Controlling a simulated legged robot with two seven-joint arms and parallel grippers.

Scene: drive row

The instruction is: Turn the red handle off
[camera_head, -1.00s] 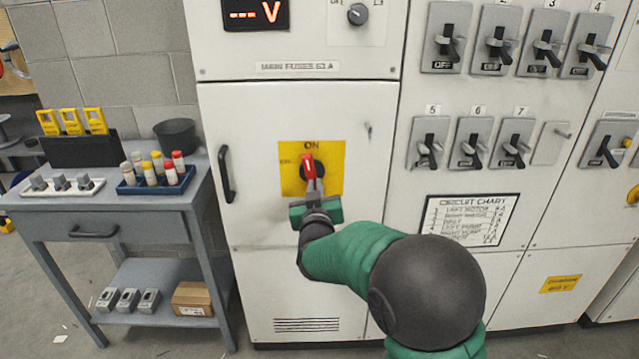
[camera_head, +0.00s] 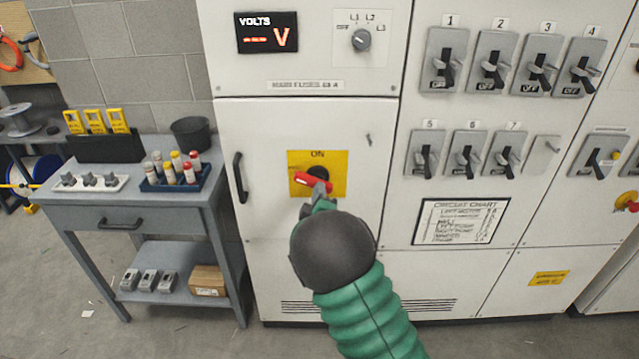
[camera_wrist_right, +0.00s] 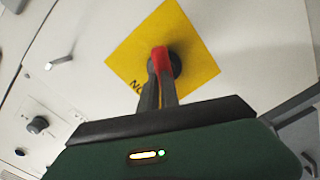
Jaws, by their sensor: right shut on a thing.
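The red handle (camera_head: 312,181) is on a yellow plate (camera_head: 338,160) marked ON, on the white cabinet door. It lies nearly level, tilted slightly down to the right, in front of a dark round hub. My right gripper (camera_head: 320,190) reaches it from below and is shut on it. In the right wrist view the red handle (camera_wrist_right: 160,57) sits between the two grey fingertips (camera_wrist_right: 160,85), with the dark hub behind. The word OFF on the plate is not visible. My left gripper is not in view.
A VOLTS display (camera_head: 268,34) shows dashes. A door pull (camera_head: 240,178) is left of the plate, and several lever switches (camera_head: 492,62) are to the right. A grey bench (camera_head: 130,205) with small parts stands at the left. Open floor shows before it.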

